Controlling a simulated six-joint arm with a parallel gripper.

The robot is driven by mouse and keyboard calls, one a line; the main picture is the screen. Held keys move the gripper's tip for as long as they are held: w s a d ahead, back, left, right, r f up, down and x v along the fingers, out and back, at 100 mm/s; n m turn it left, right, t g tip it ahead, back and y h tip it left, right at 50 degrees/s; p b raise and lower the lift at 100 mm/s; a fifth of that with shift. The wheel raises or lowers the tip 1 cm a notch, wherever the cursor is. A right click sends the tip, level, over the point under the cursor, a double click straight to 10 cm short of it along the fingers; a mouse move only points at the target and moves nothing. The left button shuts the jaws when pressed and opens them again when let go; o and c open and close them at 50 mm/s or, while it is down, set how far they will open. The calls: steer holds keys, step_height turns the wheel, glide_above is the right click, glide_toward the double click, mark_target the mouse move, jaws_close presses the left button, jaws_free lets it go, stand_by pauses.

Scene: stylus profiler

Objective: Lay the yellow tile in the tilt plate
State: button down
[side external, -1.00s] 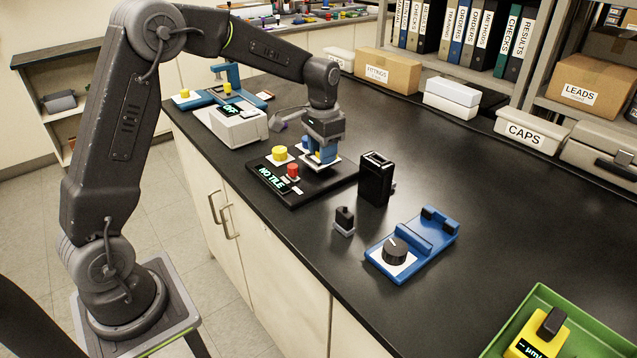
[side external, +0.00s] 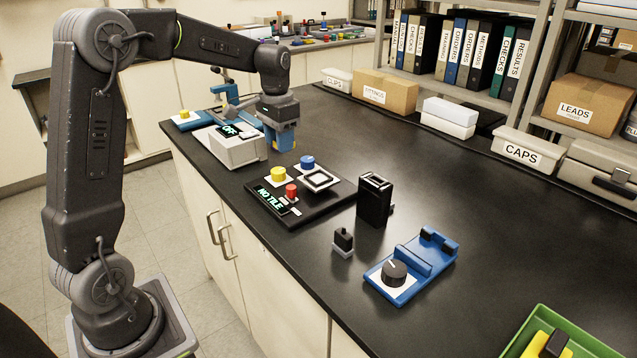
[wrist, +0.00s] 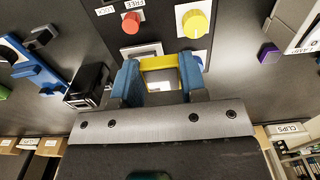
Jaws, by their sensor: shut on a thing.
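The yellow tile (wrist: 161,62) shows in the wrist view as a yellow-edged piece with a pale middle, held between the blue fingers of my gripper (wrist: 160,80). In the side view my gripper (side external: 281,150) is raised behind the tilt plate and apart from it, and the tile is hidden there. The tilt plate is a pale, dark-edged square (side external: 320,179) on a black base, whose display (side external: 271,199) reads NO TILE. No tile shows on the square. Yellow (side external: 278,175), blue (side external: 307,162) and red (side external: 291,190) knobs surround it.
A grey box (side external: 237,150) with a lit display stands close to my gripper, at the left. A black upright holder (side external: 374,202), a small dark-knobbed block (side external: 343,241) and a blue fixture (side external: 430,254) stand to the right. A green tray (side external: 520,335) holds another yellow block (side external: 537,345).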

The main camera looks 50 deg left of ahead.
steer(key=a+r, duration=0.3)
steer(key=a, duration=0.1)
glide_above(315, 181)
steer(key=f, duration=0.6)
steer(key=shift+a+f, duration=0.2)
steer(key=shift+d+f, duration=0.1)
steer(key=shift+f, duration=1.95)
steer(key=shift+f, duration=0.15)
steer(key=shift+f, duration=0.35)
steer(key=shift+f, duration=0.1)
steer(key=c, duration=0.7)
jaws_free()
